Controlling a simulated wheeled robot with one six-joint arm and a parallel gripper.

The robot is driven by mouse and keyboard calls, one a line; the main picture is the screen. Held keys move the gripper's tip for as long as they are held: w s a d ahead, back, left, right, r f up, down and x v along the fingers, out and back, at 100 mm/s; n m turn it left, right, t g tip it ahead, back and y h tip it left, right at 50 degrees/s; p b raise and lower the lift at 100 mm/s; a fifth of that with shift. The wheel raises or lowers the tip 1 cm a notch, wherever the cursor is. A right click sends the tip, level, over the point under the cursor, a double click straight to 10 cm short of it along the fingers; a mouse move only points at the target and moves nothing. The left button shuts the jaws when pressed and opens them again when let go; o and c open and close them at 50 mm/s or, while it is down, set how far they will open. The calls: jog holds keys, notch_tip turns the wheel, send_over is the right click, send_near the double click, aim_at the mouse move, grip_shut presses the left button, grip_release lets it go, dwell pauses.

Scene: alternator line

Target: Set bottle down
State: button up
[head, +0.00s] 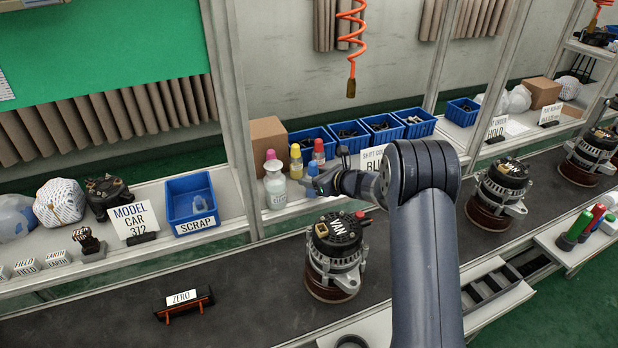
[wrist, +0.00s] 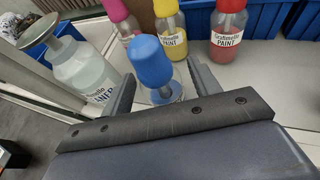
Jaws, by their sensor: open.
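The bottle with the blue cap (wrist: 153,64) is between the spread fingers of my gripper (wrist: 162,72) in the wrist view. It appears to stand upright on the pale shelf; its lower body is partly hidden by the gripper. My gripper is open, with a finger on each side of the bottle. Whether a finger touches it I cannot tell.
Behind stand bottles with pink (wrist: 117,10), yellow (wrist: 170,30) and red (wrist: 228,35) tops. A clear cleaner bottle (wrist: 82,68) is close on the left. Blue bins (head: 352,135) line the back. An alternator (head: 335,250) sits on the conveyor in front.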

jog(key=b+v, duration=0.1)
jog(key=v, duration=0.8)
jog(key=shift+s+d, duration=0.15)
jog(key=shift+o, duration=0.2)
